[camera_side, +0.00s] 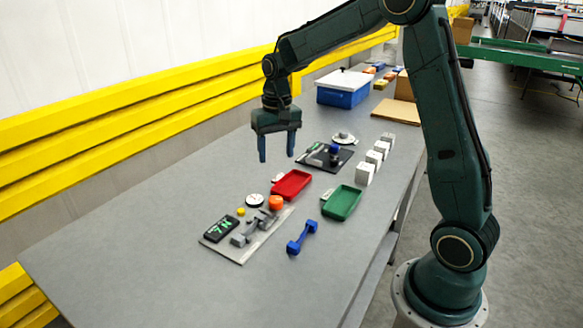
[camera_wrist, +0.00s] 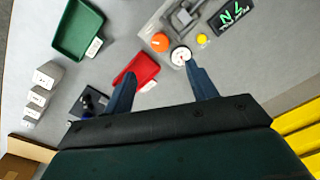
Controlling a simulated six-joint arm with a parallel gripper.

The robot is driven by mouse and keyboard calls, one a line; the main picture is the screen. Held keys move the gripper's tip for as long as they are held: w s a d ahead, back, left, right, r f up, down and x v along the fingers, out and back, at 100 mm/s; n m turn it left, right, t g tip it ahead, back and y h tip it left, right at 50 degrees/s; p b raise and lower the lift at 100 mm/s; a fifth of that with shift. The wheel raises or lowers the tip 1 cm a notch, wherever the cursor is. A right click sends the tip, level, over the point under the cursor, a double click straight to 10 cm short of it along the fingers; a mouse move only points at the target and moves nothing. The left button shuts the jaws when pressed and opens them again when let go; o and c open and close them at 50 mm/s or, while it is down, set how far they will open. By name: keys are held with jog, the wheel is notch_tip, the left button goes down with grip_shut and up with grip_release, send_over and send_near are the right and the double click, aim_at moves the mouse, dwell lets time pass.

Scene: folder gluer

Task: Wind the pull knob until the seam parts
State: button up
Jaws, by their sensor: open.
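A pull tester on a light grey plate (camera_side: 243,257) lies at the near left of the table. It carries an orange knob (camera_side: 276,202), a white dial (camera_side: 255,200), a yellow button (camera_side: 241,212), grey clamps (camera_side: 250,230) and a black display (camera_side: 221,229) with green characters. The orange knob (camera_wrist: 160,41) also shows in the wrist view beside the dial (camera_wrist: 181,55). I cannot make out a seam or sample in the clamps. My gripper (camera_side: 277,157) is open and empty, pointing down above the table, apart from the knob. Its fingers (camera_wrist: 160,70) frame the wrist view.
A red tray (camera_side: 292,185) lies just behind the knob, a green tray (camera_side: 342,203) to its right. A blue dumbbell-shaped tool (camera_side: 302,237) lies in front. A black plate with a blue knob (camera_side: 333,150), white blocks (camera_side: 365,174) and a blue box (camera_side: 342,95) stand farther back. The left tabletop is clear.

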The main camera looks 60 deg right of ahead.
aim_at(276, 199)
jog(key=shift+w+d+f, duration=0.2)
jog(key=shift+w+f, duration=0.05)
jog(key=shift+f, duration=0.15)
jog(key=shift+f, duration=0.1)
notch_tip(276, 199, down, 14)
jog(key=shift+w+a+r, duration=0.1)
jog(key=shift+a+r, duration=0.05)
jog(key=shift+r, duration=0.1)
dwell(0.4)
jog(key=c, duration=1)
